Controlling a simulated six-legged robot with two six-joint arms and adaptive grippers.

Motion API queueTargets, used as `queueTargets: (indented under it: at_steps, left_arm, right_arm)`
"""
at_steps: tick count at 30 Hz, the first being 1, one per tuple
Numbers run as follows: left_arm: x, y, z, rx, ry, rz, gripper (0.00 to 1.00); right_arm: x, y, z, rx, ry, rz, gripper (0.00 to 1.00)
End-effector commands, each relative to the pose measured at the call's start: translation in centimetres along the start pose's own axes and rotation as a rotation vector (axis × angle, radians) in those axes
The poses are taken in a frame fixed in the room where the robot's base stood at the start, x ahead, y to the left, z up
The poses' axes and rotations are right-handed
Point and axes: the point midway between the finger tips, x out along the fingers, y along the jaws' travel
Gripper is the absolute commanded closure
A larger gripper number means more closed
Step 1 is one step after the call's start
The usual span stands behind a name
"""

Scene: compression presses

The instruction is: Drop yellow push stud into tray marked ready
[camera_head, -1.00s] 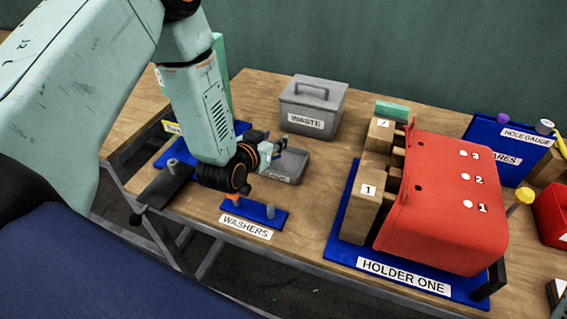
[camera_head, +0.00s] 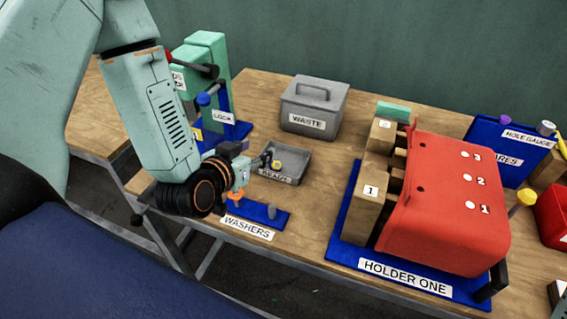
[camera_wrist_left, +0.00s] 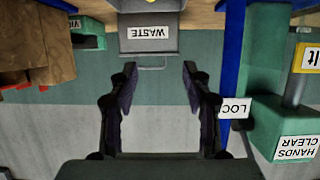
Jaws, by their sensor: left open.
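The grey tray (camera_head: 299,160) stands on the table left of centre, with a partly hidden label that appears to read READY. A small yellow piece (camera_head: 277,166), which looks like the push stud, shows inside the tray near its front left. My left gripper (camera_head: 257,156) is at the tray's left side, apart from the yellow piece as far as I can tell. In the left wrist view the gripper (camera_wrist_left: 160,76) has its two fingers spread with nothing between them. My right gripper is in neither view.
A lidded grey WASTE box (camera_head: 312,108) stands behind the tray. A blue WASHERS plate (camera_head: 262,212) lies in front. The red HOLDER ONE press (camera_head: 445,195), with a yellow-headed knob (camera_head: 526,197) beside it, stands right. A green press (camera_head: 207,60) stands back left.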

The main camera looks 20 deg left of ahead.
Motion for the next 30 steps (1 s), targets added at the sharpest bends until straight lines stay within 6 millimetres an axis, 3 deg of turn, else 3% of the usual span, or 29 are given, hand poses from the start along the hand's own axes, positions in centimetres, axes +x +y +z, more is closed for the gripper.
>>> queueTargets:
  at_steps: [3,9,30]
  left_arm:
    - [-1.5,-0.1,0.1,-0.004,-0.001,-0.002,0.51]
    - [-2.6,0.0,0.0,-0.001,0.001,0.0,0.51]
    - [-2.8,0.0,0.1,0.001,0.0,0.001,0.51]
  right_arm:
    - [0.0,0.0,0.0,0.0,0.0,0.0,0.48]
    - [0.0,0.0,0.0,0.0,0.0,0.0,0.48]
    - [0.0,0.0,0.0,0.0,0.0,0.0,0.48]
